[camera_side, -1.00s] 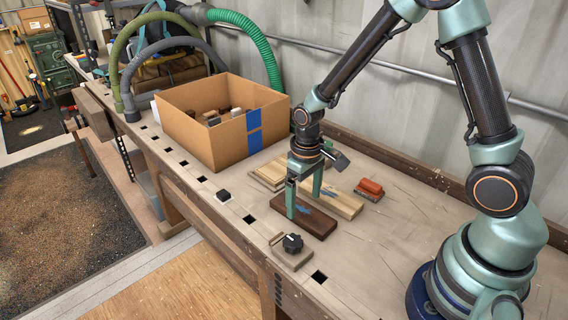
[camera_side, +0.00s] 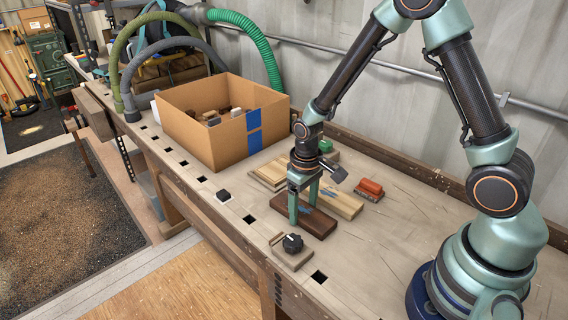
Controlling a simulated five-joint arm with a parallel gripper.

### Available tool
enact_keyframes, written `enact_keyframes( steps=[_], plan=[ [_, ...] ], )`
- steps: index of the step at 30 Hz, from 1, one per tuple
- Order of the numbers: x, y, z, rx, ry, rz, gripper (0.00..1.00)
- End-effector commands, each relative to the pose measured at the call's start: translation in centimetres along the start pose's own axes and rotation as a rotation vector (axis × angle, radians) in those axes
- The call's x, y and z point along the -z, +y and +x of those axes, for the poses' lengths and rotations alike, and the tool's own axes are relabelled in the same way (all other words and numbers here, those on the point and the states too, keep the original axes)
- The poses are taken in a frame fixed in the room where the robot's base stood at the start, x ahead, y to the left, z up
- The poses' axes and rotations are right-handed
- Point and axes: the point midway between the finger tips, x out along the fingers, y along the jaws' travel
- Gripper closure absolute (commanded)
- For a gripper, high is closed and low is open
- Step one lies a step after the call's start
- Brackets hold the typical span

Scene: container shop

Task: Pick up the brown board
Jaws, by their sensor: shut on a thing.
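The fingers are shut on the board. The board appears to rest on the bench or very close to it. The far fingertip is partly hidden behind the board.
A lighter board (camera_side: 345,205) lies just behind the brown one. Pale boards (camera_side: 268,177), a red-orange block (camera_side: 370,187) and a knob on a small wooden base (camera_side: 292,245) are nearby. An open cardboard box (camera_side: 205,145) stands at the back left.

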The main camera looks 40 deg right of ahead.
Motion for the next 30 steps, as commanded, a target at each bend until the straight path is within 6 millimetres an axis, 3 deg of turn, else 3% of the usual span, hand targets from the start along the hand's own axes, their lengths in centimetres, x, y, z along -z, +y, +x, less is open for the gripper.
enact_keyframes(
  steps=[5,11,24,30],
  plan=[
    [0.1,0.0,-0.8,0.0,0.003,0.0,0.88],
    [0.1,0.0,-3.3,0.0,0.007,0.0,0.88],
    [0.1,0.0,-15.1,0.0,0.008,0.0,0.88],
    [0.1,0.0,-18.4,0.0,0.004,0.0,0.88]
  ],
)
